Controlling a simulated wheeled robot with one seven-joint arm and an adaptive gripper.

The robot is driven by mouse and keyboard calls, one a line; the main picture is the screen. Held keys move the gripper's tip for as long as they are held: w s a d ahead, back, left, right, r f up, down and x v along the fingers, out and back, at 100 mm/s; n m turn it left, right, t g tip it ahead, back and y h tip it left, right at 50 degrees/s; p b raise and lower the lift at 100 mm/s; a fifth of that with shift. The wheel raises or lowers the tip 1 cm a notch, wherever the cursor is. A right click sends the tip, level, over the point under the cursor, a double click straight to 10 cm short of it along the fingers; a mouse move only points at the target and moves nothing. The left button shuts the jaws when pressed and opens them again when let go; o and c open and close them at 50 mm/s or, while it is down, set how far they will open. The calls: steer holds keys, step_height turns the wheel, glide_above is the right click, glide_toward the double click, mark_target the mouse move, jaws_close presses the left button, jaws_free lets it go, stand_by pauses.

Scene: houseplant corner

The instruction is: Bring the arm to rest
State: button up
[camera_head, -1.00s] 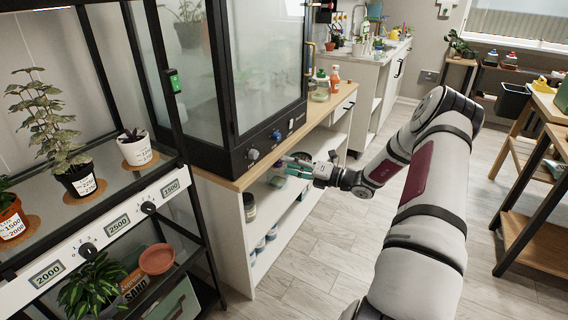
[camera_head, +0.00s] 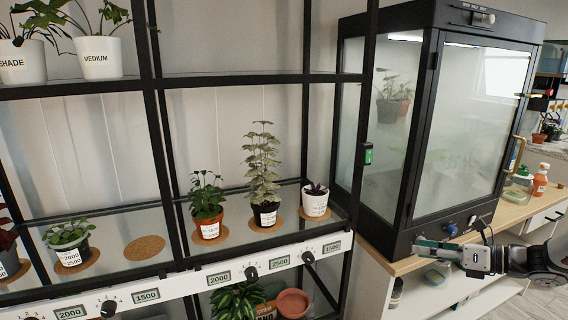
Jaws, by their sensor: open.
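My gripper (camera_head: 428,250) is at the lower right of the head view, in front of the lower front edge of the black glass cabinet (camera_head: 398,230). Its jaws are open and point left, with no object visible between them. Part of my arm runs off the right edge of the picture. Whether the gripper touches the cabinet or its wooden counter (camera_head: 407,264) cannot be told.
A black shelf rack on the left holds several potted plants, among them a tall pale one (camera_head: 262,170). Its front panel carries dials (camera_head: 309,257) and number displays. A terracotta saucer (camera_head: 292,303) sits below. An orange bottle (camera_head: 540,179) stands right of the cabinet.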

steer(key=s+a+r+n+g+h+p, duration=0.4)
steer(key=s+a+r+n+g, duration=0.4)
steer(key=s+a+r+n, duration=0.75)
steer(key=s+a+r+n+t+h+p, duration=0.1)
steer(key=s+r+n+h+p, duration=0.1)
steer(key=s+n, duration=0.6)
steer(key=s+a+r+n+t+h+p, duration=0.1)
steer(key=s+r+n+h, duration=0.4)
steer(key=s, duration=0.8)
steer(key=r+n+p, duration=0.1)
steer(key=n, duration=0.2)
steer(key=shift+s+a, duration=0.2)
steer(key=shift+a, duration=0.1)
